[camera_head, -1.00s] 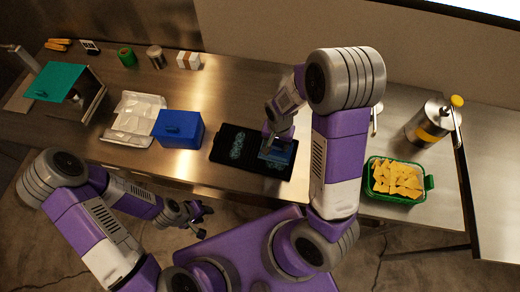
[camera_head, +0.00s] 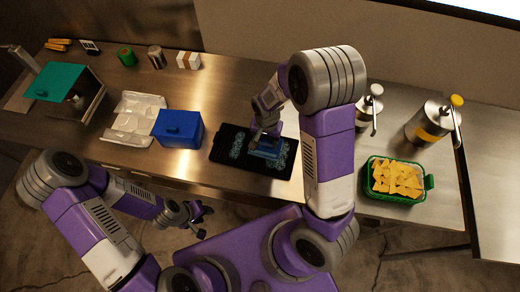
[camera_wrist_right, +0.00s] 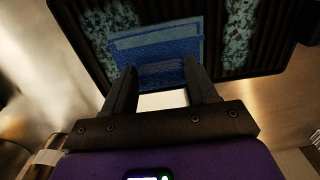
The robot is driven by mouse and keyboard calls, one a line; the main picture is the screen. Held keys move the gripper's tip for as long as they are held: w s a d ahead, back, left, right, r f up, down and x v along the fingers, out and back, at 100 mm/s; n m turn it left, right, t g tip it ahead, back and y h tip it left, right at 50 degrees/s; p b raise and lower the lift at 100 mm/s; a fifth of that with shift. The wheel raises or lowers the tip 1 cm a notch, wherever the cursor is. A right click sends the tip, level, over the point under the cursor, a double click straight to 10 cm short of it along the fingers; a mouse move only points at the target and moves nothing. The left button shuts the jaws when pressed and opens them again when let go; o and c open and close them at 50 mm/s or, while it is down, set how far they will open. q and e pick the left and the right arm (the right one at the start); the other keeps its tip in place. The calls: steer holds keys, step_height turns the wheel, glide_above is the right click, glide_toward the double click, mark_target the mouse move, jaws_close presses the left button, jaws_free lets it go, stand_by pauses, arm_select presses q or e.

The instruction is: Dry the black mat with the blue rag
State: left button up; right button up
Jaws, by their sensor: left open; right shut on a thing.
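The black mat (camera_head: 223,157) lies on the steel counter near its front edge. Pale blue-green wet-looking patches (camera_head: 237,146) show on it, to the left and right of the rag; they also show in the right wrist view (camera_wrist_right: 92,32). My right gripper (camera_head: 262,138) is over the middle of the mat, shut on the blue rag (camera_head: 264,151). In the right wrist view the rag (camera_wrist_right: 160,48) is pinched between the fingertips (camera_wrist_right: 162,80) and lies against the mat (camera_wrist_right: 280,38). My left gripper (camera_head: 200,217) is open and empty, in front of the counter.
A blue box (camera_head: 180,130) stands just left of the mat, with a white tray (camera_head: 137,118) beyond it. A green basket of yellow chips (camera_head: 397,181) and metal dispensers (camera_head: 432,125) stand to the right. Small items line the back.

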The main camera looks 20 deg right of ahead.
steer(key=shift+s+d, duration=1.4)
steer(key=shift+d, duration=0.3)
steer(key=shift+w, duration=0.1)
steer(key=w+a, duration=0.2)
steer(key=shift+a, duration=0.4)
steer(key=shift+s+d, duration=0.6)
steer(key=shift+d, duration=0.15)
steer(key=shift+s+d, duration=0.55)
steer(key=shift+d, duration=0.2)
